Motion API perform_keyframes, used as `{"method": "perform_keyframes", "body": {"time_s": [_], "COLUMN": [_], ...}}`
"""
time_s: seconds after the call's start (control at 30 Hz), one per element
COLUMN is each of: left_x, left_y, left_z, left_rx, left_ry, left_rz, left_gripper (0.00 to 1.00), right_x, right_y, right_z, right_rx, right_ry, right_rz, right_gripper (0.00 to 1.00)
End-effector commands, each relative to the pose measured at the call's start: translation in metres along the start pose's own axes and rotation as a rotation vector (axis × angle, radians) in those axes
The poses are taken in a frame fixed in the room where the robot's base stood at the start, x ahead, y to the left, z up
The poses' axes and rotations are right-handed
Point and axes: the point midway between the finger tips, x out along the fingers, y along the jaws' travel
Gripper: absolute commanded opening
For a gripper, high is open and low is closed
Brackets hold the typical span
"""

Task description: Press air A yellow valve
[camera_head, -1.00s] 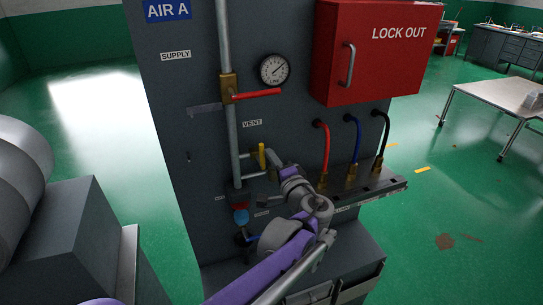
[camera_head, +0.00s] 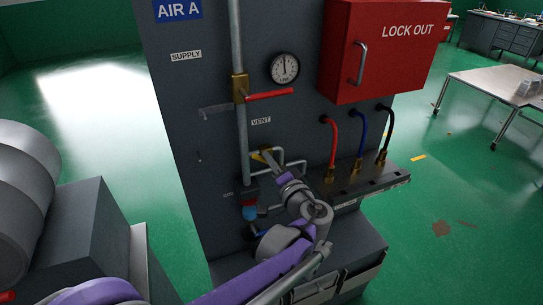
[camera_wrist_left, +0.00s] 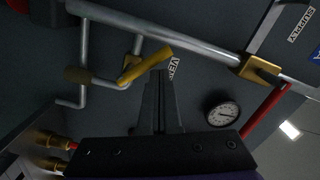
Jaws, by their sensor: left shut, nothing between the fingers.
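The yellow valve handle (camera_head: 257,156) sits on the pipework below the VENT label (camera_head: 261,120) of the AIR A panel (camera_head: 177,10). It lies tilted, nearly sideways. In the left wrist view the yellow handle (camera_wrist_left: 146,65) slants just beyond my fingertips. My left gripper (camera_head: 267,153) is shut and empty, with its tips right at the handle; I cannot tell whether they touch. The closed fingers also show in the left wrist view (camera_wrist_left: 158,78). My right gripper is not in view.
A red supply lever (camera_head: 270,95) and a round gauge (camera_head: 285,67) are above the valve. A red LOCK OUT box (camera_head: 375,65) and red, blue and black hoses (camera_head: 334,140) are to the right. A ledge (camera_head: 375,180) juts out below the hoses.

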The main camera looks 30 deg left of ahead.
Motion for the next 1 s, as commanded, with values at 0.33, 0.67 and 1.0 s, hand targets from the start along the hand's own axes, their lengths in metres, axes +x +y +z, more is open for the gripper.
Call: {"method": "perform_keyframes", "body": {"time_s": [0.33, 0.67, 1.0], "left_x": [0.001, 0.001, 0.002], "left_y": [0.004, 0.010, 0.013], "left_z": [0.017, 0.026, 0.030], "left_rx": [0.001, 0.001, 0.001], "left_ry": [-0.002, -0.002, -0.001], "left_rz": [-0.001, 0.000, 0.000], "left_gripper": [0.00, 0.00, 0.00], "right_x": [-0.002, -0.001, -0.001], "right_y": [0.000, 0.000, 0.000], "right_z": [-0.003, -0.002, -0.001], "right_rx": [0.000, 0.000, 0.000], "right_ry": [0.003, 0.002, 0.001], "right_rz": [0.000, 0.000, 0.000], "right_gripper": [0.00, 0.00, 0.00]}}
